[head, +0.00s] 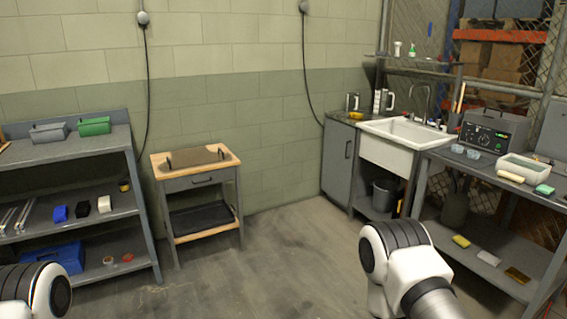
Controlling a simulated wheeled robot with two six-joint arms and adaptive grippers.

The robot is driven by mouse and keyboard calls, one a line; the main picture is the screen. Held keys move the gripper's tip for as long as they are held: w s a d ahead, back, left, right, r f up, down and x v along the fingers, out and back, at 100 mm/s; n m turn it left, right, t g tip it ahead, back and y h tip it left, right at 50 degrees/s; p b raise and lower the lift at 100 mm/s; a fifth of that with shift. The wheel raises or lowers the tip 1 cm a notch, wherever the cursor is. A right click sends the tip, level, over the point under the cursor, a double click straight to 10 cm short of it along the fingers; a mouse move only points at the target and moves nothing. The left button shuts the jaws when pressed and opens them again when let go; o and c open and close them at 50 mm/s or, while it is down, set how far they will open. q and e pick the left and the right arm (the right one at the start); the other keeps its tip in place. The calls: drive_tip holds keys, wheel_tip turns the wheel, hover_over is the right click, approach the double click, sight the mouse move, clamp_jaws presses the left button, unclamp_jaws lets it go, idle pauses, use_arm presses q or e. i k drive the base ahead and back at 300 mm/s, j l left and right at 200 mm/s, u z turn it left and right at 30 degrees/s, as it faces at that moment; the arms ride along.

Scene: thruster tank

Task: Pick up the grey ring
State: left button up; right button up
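I cannot make out a grey ring anywhere in the head view; small items on the shelves and benches are too small to tell apart fully. Parts of my two white arms show at the bottom left and the bottom right. Neither gripper is in view.
A grey shelf unit (142,232) with bins stands at left. A small wood-topped table (162,163) stands against the wall. A white sink (388,154), a grey cabinet (338,164) and a grey workbench (479,178) are at right. The middle floor (265,250) is clear.

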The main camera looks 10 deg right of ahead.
sight(457, 149)
drive_tip(key=i+l+z, duration=0.35)
drive_tip(key=i, duration=0.65)
drive_tip(key=i+z, duration=0.35)
drive_tip(key=i, duration=0.65)
drive_tip(key=i+j+z, duration=0.15)
drive_tip(key=i+z, duration=0.2)
drive_tip(key=i, duration=0.7)
